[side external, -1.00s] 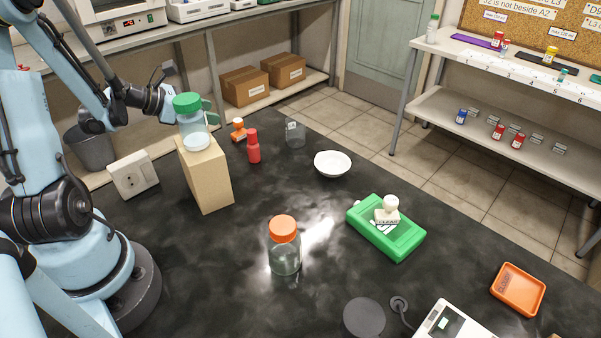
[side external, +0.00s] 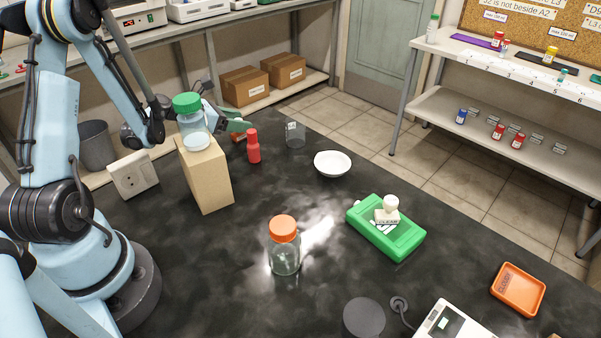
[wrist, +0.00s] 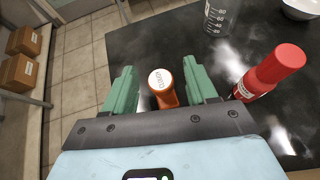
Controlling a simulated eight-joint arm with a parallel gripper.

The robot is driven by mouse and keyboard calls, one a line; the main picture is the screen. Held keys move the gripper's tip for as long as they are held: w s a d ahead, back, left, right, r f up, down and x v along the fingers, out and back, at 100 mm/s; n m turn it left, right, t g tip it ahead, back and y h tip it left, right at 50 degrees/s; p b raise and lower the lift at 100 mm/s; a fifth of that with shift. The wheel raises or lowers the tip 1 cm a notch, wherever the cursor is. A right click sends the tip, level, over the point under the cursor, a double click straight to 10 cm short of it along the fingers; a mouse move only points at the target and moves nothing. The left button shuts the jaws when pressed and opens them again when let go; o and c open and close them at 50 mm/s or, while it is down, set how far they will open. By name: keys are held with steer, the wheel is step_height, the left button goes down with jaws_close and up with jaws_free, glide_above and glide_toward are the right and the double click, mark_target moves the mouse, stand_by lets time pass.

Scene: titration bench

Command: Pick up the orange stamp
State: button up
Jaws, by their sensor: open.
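The orange stamp (wrist: 166,98) stands on the dark bench, its round white top with print facing the wrist camera. In the side view only a small part of the orange stamp (side external: 239,137) shows below my gripper (side external: 238,123); the rest is hidden. In the wrist view my gripper (wrist: 160,75) is open, with one green finger on each side of the stamp. A gap shows between the stamp and each finger. I cannot tell how far the fingertips are above the bench.
A red bottle (side external: 253,147) stands close by, near the right finger in the wrist view (wrist: 268,73). A clear beaker (side external: 295,135) and white bowl (side external: 332,163) stand farther right. A green-capped jar (side external: 189,117) on a tan block (side external: 207,178) is in front of my gripper.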

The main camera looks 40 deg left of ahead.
steer(key=shift+x, duration=1.25)
steer(key=c, duration=1)
steer(key=shift+c, duration=0.2)
steer(key=shift+r, duration=0.15)
